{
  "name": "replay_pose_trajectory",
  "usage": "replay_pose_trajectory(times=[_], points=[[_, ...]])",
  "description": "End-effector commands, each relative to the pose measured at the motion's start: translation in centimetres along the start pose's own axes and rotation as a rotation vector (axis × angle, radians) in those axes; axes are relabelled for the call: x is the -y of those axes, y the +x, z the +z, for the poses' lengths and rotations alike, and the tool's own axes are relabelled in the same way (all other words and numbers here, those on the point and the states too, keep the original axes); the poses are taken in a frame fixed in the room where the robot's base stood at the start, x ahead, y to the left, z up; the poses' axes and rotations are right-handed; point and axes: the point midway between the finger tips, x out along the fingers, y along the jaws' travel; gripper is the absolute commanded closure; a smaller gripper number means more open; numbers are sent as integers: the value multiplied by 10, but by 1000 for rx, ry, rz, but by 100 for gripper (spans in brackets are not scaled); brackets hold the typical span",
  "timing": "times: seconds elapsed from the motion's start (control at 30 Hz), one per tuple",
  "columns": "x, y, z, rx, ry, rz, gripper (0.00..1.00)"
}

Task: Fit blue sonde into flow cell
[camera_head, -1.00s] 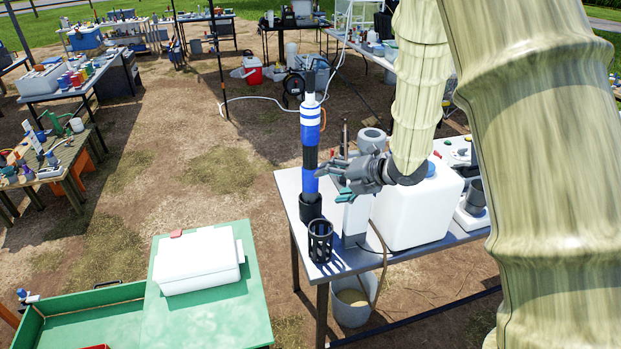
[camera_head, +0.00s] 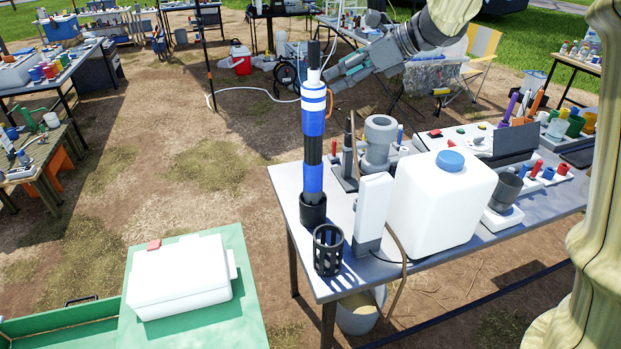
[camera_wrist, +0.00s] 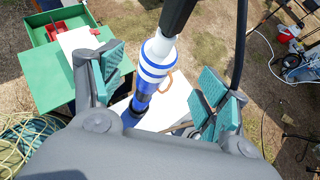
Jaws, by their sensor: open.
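The blue sonde (camera_head: 313,112), with white bands and black sections, stands upright in a black holder (camera_head: 313,209) near the table's left edge. My gripper (camera_head: 342,74) is open and raised beside the sonde's upper part, on its right in the head view. In the wrist view the sonde (camera_wrist: 155,62) runs between the teal-padded fingers of my gripper (camera_wrist: 165,88), and I see no grip on it. A grey flanged cylinder (camera_head: 379,143) stands behind the white container; it may be the flow cell.
A black slotted cage (camera_head: 328,252) stands at the table's front left corner. A white box (camera_head: 374,212) and a white container with blue cap (camera_head: 442,200) stand close to the sonde's right. A green bench with a white case (camera_head: 180,278) is at lower left.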

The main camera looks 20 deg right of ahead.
Motion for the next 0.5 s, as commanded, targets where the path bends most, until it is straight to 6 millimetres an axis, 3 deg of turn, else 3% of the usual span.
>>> replay_pose_trajectory(times=[0.5], points=[[2,48,-3,0,11,-6,25]])
